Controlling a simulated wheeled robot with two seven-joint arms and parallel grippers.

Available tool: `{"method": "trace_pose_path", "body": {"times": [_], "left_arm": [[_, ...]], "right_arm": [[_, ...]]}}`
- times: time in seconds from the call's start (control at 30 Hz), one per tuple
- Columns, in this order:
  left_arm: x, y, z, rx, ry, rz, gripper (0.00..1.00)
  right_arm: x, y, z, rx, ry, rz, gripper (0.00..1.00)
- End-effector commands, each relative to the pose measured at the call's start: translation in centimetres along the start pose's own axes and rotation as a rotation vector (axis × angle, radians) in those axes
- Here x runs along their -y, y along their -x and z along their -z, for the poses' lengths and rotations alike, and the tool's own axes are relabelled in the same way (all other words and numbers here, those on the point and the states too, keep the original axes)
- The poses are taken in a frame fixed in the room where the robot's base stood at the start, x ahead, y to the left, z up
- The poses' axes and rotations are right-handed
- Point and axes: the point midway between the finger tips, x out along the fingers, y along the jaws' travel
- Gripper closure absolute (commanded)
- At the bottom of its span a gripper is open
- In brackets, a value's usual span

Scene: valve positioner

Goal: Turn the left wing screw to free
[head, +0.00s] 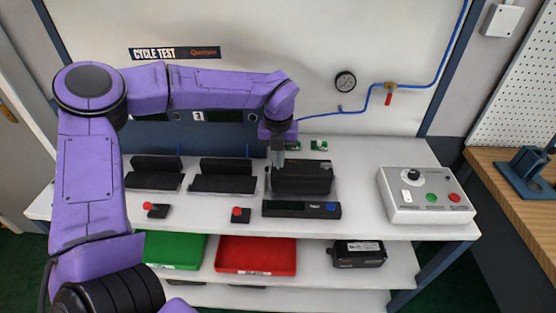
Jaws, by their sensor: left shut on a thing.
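The valve positioner, a black block (303,178), sits on the white bench top right of the middle. My left gripper (278,158) comes down from above onto the left part of its top. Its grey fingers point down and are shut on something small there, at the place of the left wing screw. The screw itself is hidden by the fingers or too small to make out, so I cannot tell its angle. My right gripper is not in view.
Two black cradles (222,182) stand left of the block, with red buttons (237,212) in front. A dark bar with a blue button (301,209) lies before the block. A control box (424,195) stands right. Green and red trays (255,270) are below.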

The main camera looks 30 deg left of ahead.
Motion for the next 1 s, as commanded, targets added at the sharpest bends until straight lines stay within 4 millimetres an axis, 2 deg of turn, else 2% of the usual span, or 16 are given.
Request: {"method": "trace_pose_path", "body": {"times": [0.6, 0.63, 0.7, 1.0], "left_arm": [[-0.09, -0.14, -0.05, 0.0, 0.038, -0.002, 1.0], [-0.09, -0.13, -0.05, 0.0, 0.038, -0.002, 0.84], [-0.08, -0.12, -0.05, 0.0, 0.037, -0.001, 0.68], [-0.02, 0.23, -0.07, 0.002, 0.037, 0.0, 0.68]], "right_arm": [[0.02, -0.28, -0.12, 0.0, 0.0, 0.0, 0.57], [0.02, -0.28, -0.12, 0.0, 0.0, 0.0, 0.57], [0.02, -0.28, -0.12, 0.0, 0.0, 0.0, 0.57], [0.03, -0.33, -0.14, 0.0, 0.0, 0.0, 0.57]]}}
